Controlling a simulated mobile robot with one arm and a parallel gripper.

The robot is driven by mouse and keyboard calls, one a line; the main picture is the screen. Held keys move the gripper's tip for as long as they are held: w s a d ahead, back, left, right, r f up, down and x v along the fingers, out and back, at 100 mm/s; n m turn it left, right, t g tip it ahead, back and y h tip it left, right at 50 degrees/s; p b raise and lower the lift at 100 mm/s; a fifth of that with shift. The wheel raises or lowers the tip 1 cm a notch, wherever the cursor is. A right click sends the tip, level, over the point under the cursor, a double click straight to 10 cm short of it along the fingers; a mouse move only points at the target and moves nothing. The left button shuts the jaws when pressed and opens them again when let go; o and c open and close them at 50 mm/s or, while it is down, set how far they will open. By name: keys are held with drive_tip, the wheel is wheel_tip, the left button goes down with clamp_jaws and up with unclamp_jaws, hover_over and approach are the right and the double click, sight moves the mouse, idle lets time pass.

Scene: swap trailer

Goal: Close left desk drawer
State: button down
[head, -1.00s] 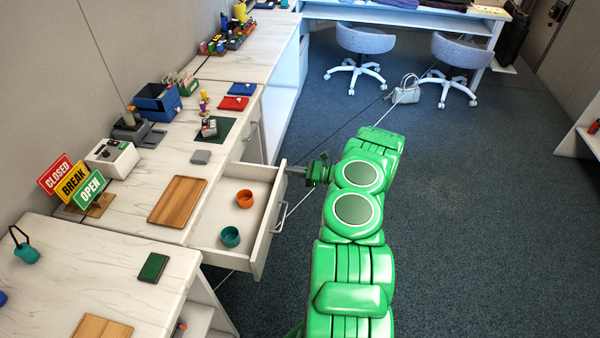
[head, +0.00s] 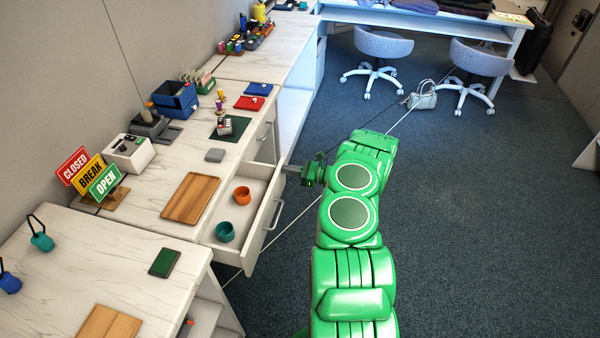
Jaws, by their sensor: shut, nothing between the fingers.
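The desk drawer (head: 262,243) is pulled partway out from under the white marble-look desktop (head: 163,222). Inside it are an orange cup (head: 241,195) and a teal cup (head: 225,232). A metal handle (head: 274,215) is on its front. My gripper (head: 292,170) is shut and empty at the outer side of the drawer front, near its far end. Its tips appear to meet the front, but I cannot tell for certain whether they touch. My green arm reaches in from the lower right.
The desktop holds a wooden tray (head: 190,198), a sign stand (head: 90,176) and a blue box (head: 175,98). A nearer table (head: 70,255) stands at the lower left. Stools (head: 379,60) and a handbag (head: 421,95) are farther back. The carpet (head: 470,230) at right is clear.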

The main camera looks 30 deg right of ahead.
sight(272, 192)
drive_tip(key=x, duration=1.4)
drive_tip(key=shift+w+a, duration=0.25)
drive_tip(key=shift+s+d, duration=0.1)
drive_tip(key=v, duration=1.4)
drive_tip(key=s+a, duration=0.8)
drive_tip(key=shift+s+a+f, duration=0.1)
drive_tip(key=shift+a, duration=0.25)
drive_tip(key=x, duration=1.3)
drive_tip(key=shift+w+a, duration=0.25)
drive_tip(key=shift+a, duration=0.05)
